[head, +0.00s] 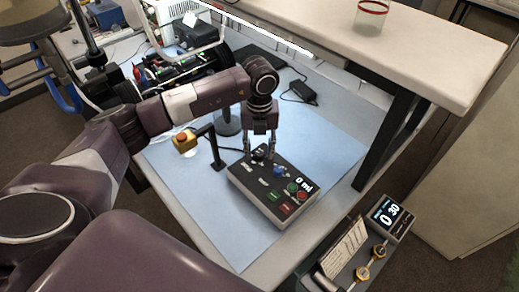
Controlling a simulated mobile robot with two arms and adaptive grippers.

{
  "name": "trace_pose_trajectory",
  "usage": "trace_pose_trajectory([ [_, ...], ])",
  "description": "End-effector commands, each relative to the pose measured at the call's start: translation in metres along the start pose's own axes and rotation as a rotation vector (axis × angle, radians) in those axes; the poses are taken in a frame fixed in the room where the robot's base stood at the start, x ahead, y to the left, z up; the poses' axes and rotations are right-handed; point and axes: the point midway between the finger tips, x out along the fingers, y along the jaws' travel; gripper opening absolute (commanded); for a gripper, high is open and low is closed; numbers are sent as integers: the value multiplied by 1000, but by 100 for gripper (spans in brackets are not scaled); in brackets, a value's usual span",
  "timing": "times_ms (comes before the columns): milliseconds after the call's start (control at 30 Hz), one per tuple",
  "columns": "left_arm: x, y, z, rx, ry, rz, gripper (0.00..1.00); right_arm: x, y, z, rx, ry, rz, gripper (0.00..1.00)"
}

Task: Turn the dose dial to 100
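A dark control box (250,190) lies on the blue mat, with a small display (304,184) reading "0 ml". On its top are a dark knob (259,154) at the far corner, a blue knob (279,170), and red and green buttons. Labels are too small to read, so I cannot tell for sure which knob is the dose dial. My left gripper (260,152) points down over the far corner with its two fingers apart, one on each side of the dark knob. I cannot tell whether they touch it. My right gripper is not in view.
A yellow box with a red button (184,141) and a black stand (212,145) are left of the control box. A raised white shelf (400,50) stands at the right. A device reading "0 30" (388,215) is at the front right. The blue mat (215,215) is clear in front.

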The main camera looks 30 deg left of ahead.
Motion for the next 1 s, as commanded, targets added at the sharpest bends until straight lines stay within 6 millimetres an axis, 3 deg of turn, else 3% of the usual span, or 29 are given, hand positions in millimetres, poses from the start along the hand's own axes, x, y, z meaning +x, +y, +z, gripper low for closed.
trace_pose_trajectory([
  [33,0,0,0,0,0,0,28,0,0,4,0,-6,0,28],
  [300,-1,0,0,0,0,0,0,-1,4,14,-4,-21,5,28],
  [667,1,0,1,51,-2,-1,0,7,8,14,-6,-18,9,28],
  [1000,3,0,2,288,-5,-2,0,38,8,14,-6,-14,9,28],
])
